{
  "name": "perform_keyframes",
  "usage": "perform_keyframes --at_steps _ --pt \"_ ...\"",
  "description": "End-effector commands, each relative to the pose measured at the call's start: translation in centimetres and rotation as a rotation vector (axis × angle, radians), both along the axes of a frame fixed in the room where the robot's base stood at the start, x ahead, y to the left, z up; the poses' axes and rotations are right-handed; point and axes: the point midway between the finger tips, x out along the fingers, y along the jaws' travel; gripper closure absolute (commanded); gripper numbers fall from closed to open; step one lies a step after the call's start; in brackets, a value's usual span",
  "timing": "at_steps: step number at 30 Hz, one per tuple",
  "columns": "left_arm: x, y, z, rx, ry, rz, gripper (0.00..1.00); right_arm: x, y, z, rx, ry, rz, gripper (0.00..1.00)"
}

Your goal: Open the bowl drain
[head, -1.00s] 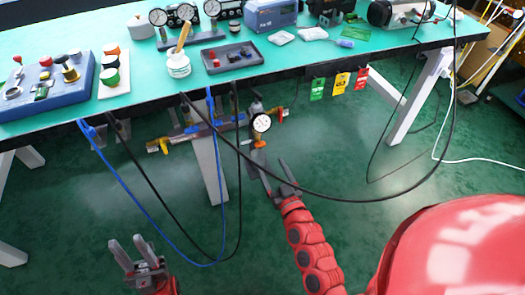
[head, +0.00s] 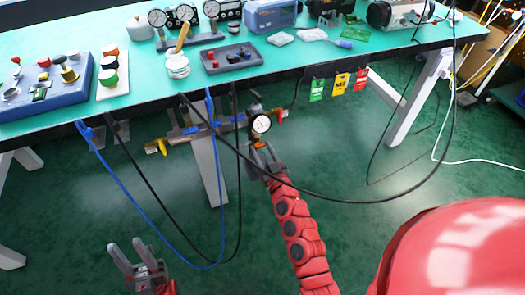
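The air unit (head: 257,108) hangs below the front edge of the bench, with a round white gauge (head: 261,124) on its front. Its bowl and drain are below the gauge, mostly hidden by my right gripper (head: 262,152). The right gripper points up at the underside of the unit, with its fingers at or around the bowl's lower end. I cannot tell whether they touch it or are closed on it. My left gripper (head: 131,257) is open and empty, low over the floor at the lower left, far from the unit.
Blue (head: 142,200) and black hoses loop below the bench; one black hose crosses my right forearm. Green, yellow and red tags (head: 340,83) hang to the right.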

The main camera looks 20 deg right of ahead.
Motion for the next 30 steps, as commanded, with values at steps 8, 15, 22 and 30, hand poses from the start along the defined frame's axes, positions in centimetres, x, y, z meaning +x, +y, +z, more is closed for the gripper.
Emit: perform_keyframes --at_steps 8,15,22,30 --pt "0.0 0.0 0.0 0.000 0.000 0.000 0.61 0.0 0.0 0.0 0.000 0.000 0.000 1.00" --pt "0.0 0.0 -0.1 0.000 0.000 0.000 0.61 0.0 0.0 -0.1 0.009 0.001 0.000 1.00" --pt "0.0 0.0 -0.5 0.000 0.000 0.000 0.61 0.0 -0.1 -0.1 0.087 0.003 -0.001 1.00" --pt "0.0 0.0 -1.4 0.000 0.000 0.000 0.61 0.0 -0.1 -0.3 0.297 0.012 -0.001 1.00"
